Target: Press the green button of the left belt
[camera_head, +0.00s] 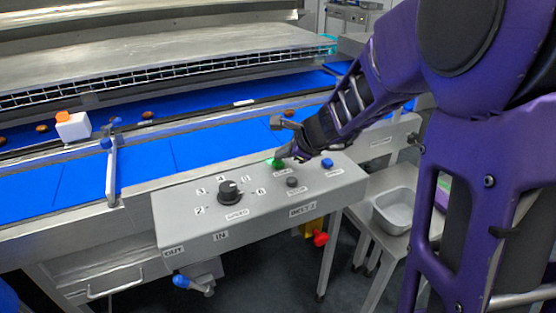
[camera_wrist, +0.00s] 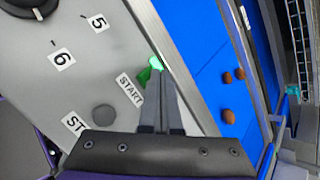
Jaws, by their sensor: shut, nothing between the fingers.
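The green button (camera_head: 278,163) is on the grey control panel (camera_head: 265,215) in front of the blue belt. In the wrist view the green button (camera_wrist: 146,75) sits by the START label, with a bright green glow at its upper edge. My gripper (camera_wrist: 165,76) is shut with nothing between its fingers. Its fingertips are at the button and partly cover it. In the head view my gripper (camera_head: 285,156) reaches down to the button from the upper right. I cannot tell whether the tips touch or push it.
A dark grey button (camera_head: 292,182), a blue button (camera_head: 327,162) and a black speed knob (camera_head: 230,192) share the panel. The blue belt (camera_head: 185,150) runs behind it, carrying several dates and a white block (camera_head: 73,128). A grey tub (camera_head: 396,210) stands at lower right.

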